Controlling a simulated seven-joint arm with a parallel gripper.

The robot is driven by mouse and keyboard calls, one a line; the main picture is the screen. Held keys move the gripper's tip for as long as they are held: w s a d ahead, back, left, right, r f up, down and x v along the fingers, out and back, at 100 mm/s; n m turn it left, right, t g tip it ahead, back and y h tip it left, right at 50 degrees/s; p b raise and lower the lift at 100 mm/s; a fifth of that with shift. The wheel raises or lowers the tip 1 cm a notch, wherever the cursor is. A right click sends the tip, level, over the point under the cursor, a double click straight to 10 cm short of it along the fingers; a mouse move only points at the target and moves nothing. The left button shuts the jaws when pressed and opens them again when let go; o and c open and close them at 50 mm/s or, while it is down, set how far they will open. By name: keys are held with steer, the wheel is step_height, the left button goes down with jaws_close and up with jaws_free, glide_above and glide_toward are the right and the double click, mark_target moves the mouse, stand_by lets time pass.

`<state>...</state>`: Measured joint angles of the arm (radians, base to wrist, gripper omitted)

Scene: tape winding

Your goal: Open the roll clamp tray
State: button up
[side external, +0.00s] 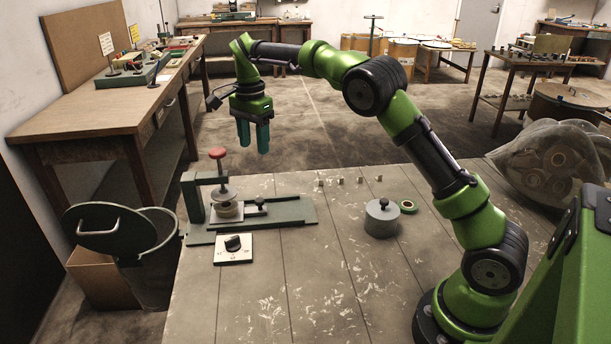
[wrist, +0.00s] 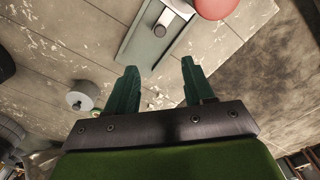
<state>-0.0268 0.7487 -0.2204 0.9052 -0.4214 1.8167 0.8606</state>
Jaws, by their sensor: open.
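The roll clamp (side external: 196,205) stands at the left of the table, a dark green frame with a red-knobbed spindle (side external: 218,155) upright over a round roll (side external: 228,210). Its flat green tray (side external: 290,211) extends right from the roll and bears a small black knob (side external: 262,203). In the wrist view the tray (wrist: 143,48) lies beyond the fingertips, with the red knob (wrist: 215,6) at the top edge. My gripper (side external: 254,148) is open and empty, high above the tray and apart from it. Its two green fingers (wrist: 159,65) point toward the tray. How far the tray is open I cannot tell.
A dial box (side external: 234,249) sits in front of the clamp. Several small metal blocks (side external: 340,181) lie behind right. A grey knobbed cylinder (side external: 381,220) and a green tape ring (side external: 407,206) stand to the right. The table's front middle is clear. A lidded bin (side external: 147,255) stands off the left edge.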

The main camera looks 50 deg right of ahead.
mark_target(260, 199)
step_height(260, 199, down, 16)
steer(key=shift+f, duration=0.1)
stand_by(0.4)
jaws_close()
